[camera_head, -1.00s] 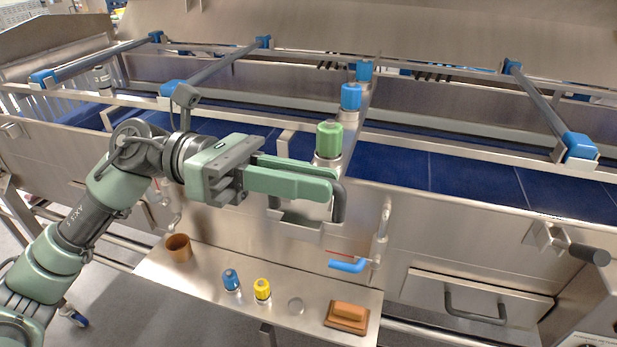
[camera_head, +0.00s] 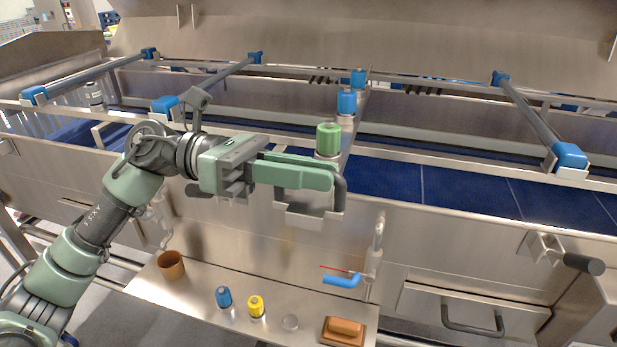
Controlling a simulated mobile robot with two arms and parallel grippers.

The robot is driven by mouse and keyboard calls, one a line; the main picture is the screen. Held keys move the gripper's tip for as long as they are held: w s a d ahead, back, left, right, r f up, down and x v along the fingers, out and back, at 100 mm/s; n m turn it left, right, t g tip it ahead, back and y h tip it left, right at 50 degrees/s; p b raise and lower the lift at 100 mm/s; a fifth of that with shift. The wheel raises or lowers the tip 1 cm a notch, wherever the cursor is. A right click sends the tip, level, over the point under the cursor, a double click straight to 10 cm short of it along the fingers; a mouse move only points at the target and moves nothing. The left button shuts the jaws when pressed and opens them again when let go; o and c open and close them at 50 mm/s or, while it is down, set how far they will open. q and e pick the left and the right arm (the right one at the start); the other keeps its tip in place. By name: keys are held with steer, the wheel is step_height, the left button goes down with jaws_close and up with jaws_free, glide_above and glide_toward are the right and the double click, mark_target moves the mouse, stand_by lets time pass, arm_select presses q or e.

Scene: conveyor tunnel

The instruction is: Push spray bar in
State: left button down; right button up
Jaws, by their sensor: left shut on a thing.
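The spray bar is a metal bar lying across the blue belt. It carries a green cap (camera_head: 328,139) near its front end and blue caps (camera_head: 346,102) farther in. Its dark grey handle (camera_head: 340,196) stands at the front, outside the tunnel's side wall. My left gripper (camera_head: 334,178) comes in from the left and is shut on this handle; its green fingers hide part of it. A metal bracket (camera_head: 310,218) shows just below the fingers. My right gripper is not in view.
A shelf (camera_head: 195,301) below holds a brown cup (camera_head: 171,265), a blue-capped bottle (camera_head: 223,297), a yellow-capped bottle (camera_head: 256,306) and an orange brush (camera_head: 343,330). A drawer (camera_head: 470,312) is at lower right.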

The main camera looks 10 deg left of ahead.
arm_select(q)
steer(key=c, duration=1.4)
jaws_free()
steer(key=shift+s, duration=0.1)
steer(key=shift+a+f+b, duration=0.1)
steer(key=shift+a+b, duration=0.3)
steer(key=shift+a, duration=0.05)
steer(key=a+b, duration=0.3)
steer(key=a, duration=0.4)
